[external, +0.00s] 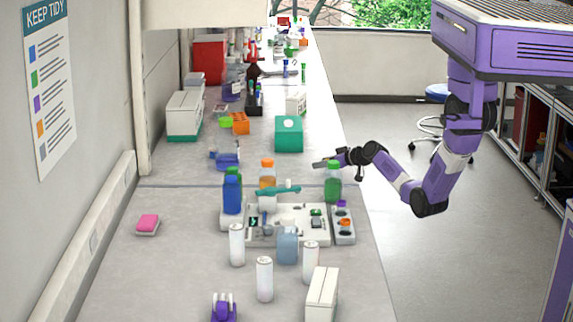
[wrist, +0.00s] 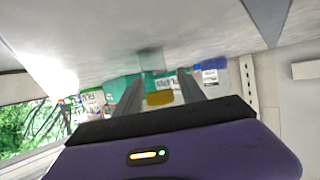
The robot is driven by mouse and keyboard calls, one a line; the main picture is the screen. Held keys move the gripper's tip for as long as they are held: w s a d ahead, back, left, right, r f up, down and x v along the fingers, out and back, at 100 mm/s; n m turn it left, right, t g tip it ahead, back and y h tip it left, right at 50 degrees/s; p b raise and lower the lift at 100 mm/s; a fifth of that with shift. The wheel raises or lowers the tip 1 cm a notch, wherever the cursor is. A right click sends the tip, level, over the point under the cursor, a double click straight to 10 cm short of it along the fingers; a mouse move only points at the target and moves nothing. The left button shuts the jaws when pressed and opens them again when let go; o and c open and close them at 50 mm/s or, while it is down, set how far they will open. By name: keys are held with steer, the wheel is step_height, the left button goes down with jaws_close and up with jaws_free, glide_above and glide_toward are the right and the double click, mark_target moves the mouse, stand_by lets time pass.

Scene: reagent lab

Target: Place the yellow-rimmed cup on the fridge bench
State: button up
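My gripper (external: 322,163) reaches in from the right over the long bench (external: 180,255), beside the green bottle (external: 333,183). In the wrist view my gripper (wrist: 165,85) shows two grey fingers spread apart. A small yellow patch (wrist: 160,98) shows between the fingers; I cannot tell whether it belongs to a cup or lies farther off. Nothing is clearly clamped. I cannot make out a yellow-rimmed cup in the external view. No part of the bench is clearly identifiable as the fridge bench.
Blue (external: 232,193) and orange-capped (external: 267,174) bottles stand by a white instrument tray (external: 290,236). White cylinders (external: 264,279) and a white box (external: 322,294) stand in front. A teal box (external: 289,134) stands behind my gripper.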

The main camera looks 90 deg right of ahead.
steer(key=shift+r, duration=0.2)
steer(key=v, duration=1.2)
steer(key=shift+b, duration=0.4)
